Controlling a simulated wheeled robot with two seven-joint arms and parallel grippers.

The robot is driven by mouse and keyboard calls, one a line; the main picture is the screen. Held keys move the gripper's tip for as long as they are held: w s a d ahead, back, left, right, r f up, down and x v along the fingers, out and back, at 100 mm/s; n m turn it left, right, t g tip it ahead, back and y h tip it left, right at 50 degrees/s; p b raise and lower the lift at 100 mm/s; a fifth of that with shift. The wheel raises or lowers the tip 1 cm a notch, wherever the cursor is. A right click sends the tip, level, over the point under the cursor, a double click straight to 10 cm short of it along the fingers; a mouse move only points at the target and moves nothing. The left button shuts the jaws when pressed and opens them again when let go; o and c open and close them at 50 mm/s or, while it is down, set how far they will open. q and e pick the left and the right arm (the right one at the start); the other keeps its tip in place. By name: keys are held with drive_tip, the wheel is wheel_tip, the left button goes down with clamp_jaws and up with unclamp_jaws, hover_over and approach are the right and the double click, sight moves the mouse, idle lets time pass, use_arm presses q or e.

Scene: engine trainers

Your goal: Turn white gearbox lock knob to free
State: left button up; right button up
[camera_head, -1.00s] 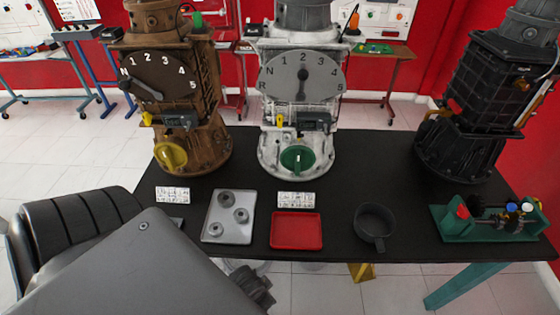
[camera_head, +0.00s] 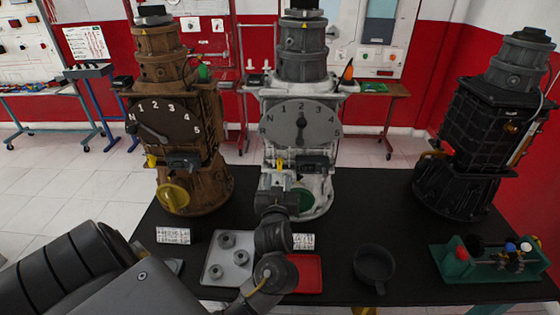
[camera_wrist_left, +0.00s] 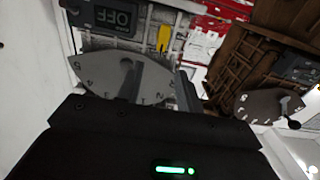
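The white gearbox (camera_head: 268,140) stands on the black table, with a grey dial (camera_head: 302,122) on its front. Its round green knob (camera_head: 322,203) sits low on the front and is partly hidden behind my left gripper (camera_head: 277,195). A small yellow lever (camera_head: 279,163) and a dark switch box are above it. The wrist view shows the dial (camera_wrist_left: 100,72), the yellow lever (camera_wrist_left: 164,38) and the switch marked OFF (camera_wrist_left: 118,18) upside down. My right gripper is out of view.
A brown gearbox (camera_head: 172,150) with a yellow knob (camera_head: 173,198) stands left; a black gearbox (camera_head: 470,140) stands right. A grey tray (camera_head: 213,272), red tray (camera_head: 312,277), dark round pan (camera_head: 375,265) and green stand (camera_head: 450,265) lie along the front edge.

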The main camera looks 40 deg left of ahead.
sight(279, 162)
use_arm(q)
drive_tip(key=p+x, duration=0.2)
drive_tip(key=x, duration=0.7)
drive_tip(key=shift+w+a+r, duration=0.1)
drive_tip(key=shift+w+a, duration=0.5)
drive_tip(key=shift+w, duration=0.1)
clamp_jaws()
